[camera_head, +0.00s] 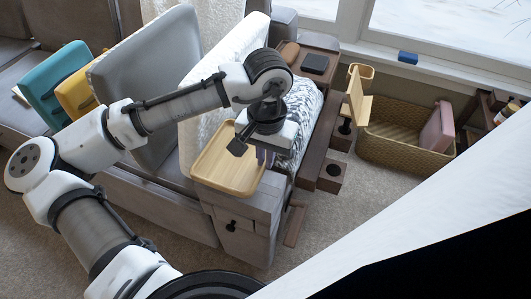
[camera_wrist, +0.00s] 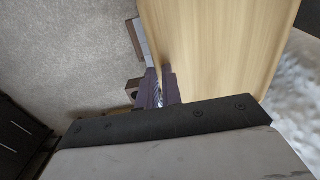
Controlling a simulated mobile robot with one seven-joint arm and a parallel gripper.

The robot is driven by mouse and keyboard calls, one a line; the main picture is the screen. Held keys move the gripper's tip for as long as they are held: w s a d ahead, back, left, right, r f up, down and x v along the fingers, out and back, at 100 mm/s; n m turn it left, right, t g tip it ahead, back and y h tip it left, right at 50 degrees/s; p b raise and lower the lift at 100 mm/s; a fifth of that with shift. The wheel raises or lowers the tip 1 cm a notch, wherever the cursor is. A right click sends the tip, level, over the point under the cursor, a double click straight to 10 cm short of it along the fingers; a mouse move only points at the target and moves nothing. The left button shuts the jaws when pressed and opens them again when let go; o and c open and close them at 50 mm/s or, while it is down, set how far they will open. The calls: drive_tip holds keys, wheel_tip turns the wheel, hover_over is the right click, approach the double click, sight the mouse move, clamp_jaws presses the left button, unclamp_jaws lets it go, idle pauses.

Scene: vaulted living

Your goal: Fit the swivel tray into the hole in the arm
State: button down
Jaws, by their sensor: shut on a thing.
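The swivel tray (camera_head: 222,158) is a light wooden board with a raised rim, over the front end of the grey sofa arm (camera_head: 262,215). My gripper (camera_head: 264,156) is shut on the tray's right edge, with the wrist above it. In the wrist view the tray (camera_wrist: 215,45) is a broad pale board, and the purple fingers (camera_wrist: 164,86) pinch its left edge. The hole in the arm does not show, nor does the tray's underside. I cannot tell whether the tray rests on the arm or hangs just above it.
Dark wooden blocks with round holes (camera_head: 332,172) stand to the right of the sofa arm. A pale wooden holder (camera_head: 358,98) stands behind them. A wicker basket (camera_head: 390,150) is at the right. A patterned throw (camera_head: 300,115) and grey cushion (camera_head: 150,85) are close by.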

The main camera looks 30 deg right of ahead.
idle(0.3)
drive_tip(key=c, duration=1.5)
unclamp_jaws()
wheel_tip(320, 180, up, 14)
drive_tip(key=p, duration=0.2)
drive_tip(key=shift+d+f, duration=0.1)
